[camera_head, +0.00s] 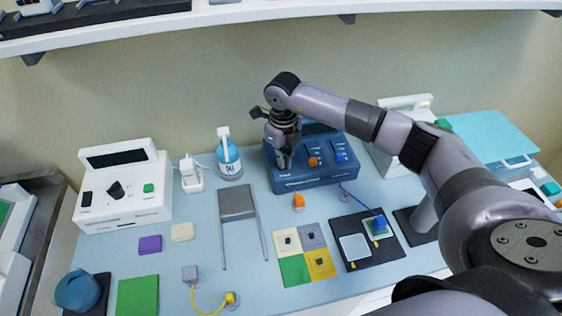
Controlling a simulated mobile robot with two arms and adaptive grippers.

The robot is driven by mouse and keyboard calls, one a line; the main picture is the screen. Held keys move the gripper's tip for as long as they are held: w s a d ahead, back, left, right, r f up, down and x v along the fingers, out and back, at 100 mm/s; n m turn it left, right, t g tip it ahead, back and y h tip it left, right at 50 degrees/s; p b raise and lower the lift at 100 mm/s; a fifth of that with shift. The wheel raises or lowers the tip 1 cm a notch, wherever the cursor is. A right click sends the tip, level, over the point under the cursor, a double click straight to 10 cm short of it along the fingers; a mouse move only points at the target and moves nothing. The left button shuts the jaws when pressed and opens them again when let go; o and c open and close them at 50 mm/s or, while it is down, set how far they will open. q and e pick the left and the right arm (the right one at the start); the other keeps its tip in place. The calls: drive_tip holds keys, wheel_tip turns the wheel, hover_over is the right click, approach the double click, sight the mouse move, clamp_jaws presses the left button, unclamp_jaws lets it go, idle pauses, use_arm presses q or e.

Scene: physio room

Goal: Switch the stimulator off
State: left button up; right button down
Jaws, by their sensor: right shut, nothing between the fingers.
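A blue console (299,180) with an orange knob (314,162) and a blue knob (340,156) stands at the back of the table against the wall. Which device is the stimulator is not labelled legibly. My right gripper (284,162) is shut and empty, pointing down at the left part of this console's face. It hides that part, and I cannot tell whether it touches a control. A white console (125,214) at the left has a dark screen, a black switch (86,199), a black knob (116,190) and a green button (149,188). My left gripper is not in view.
A spray bottle (229,160) and a white plug-like unit (191,177) stand left of the blue console. A grey frame (237,204), coloured pads (295,269) and a black tray (361,259) lie in front. A shelf (240,14) overhangs above. My right arm covers the right side.

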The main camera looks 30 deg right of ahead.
drive_tip(key=shift+s+f, duration=0.1)
drive_tip(key=shift+r+p, duration=0.65)
drive_tip(key=shift+r, duration=0.15)
drive_tip(key=shift+r+p, duration=1.45)
drive_tip(key=shift+r, duration=1.25)
